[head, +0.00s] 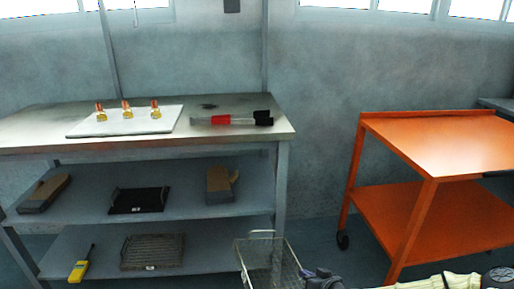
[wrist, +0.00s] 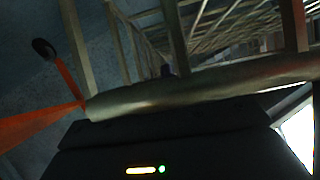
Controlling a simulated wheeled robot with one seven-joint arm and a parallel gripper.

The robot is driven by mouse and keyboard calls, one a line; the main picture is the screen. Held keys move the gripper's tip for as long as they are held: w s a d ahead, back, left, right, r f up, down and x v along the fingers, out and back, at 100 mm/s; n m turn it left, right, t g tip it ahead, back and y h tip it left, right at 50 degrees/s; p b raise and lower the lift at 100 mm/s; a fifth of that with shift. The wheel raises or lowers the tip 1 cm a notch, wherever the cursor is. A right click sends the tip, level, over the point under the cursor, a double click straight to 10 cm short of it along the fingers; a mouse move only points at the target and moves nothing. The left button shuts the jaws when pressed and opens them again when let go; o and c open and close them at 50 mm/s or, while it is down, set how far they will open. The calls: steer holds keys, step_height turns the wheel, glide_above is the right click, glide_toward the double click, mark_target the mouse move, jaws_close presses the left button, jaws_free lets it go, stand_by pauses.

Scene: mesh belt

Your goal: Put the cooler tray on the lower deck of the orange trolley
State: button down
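A wire-mesh tray with a raised loop handle (head: 262,238) hangs at the bottom centre of the head view, in front of the shelves. I take it to be the cooler tray. My gripper (head: 322,280) is at its right end, and the fingertips are not clearly seen. In the wrist view a pale bar of this tray (wrist: 200,88) crosses right in front of my gripper's dark body, with the mesh beyond. The gripper appears shut on it. The orange trolley (head: 440,140) stands at the right; its lower deck (head: 400,215) is bare where visible.
A shelf bench (head: 240,185) at the left holds a white board (head: 85,128) with brass fittings, a red-and-black tool (head: 232,120), a black tray (head: 139,200), a grey ribbed tray (head: 152,252) and a yellow device (head: 80,270). Floor shows between bench and trolley.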

steer(key=shift+a, duration=0.1)
steer(key=shift+a+r, duration=0.1)
steer(key=shift+w+r, duration=0.2)
steer(key=shift+r, duration=0.1)
steer(key=r, duration=0.1)
steer(key=w+r+m+h, duration=0.1)
steer(key=r+m+t+h, duration=0.1)
steer(key=shift+w+a+r, duration=0.2)
steer(key=shift+w+r, duration=0.05)
steer(key=shift+w, duration=0.15)
steer(key=shift+d, duration=0.1)
steer(key=shift+w, duration=0.1)
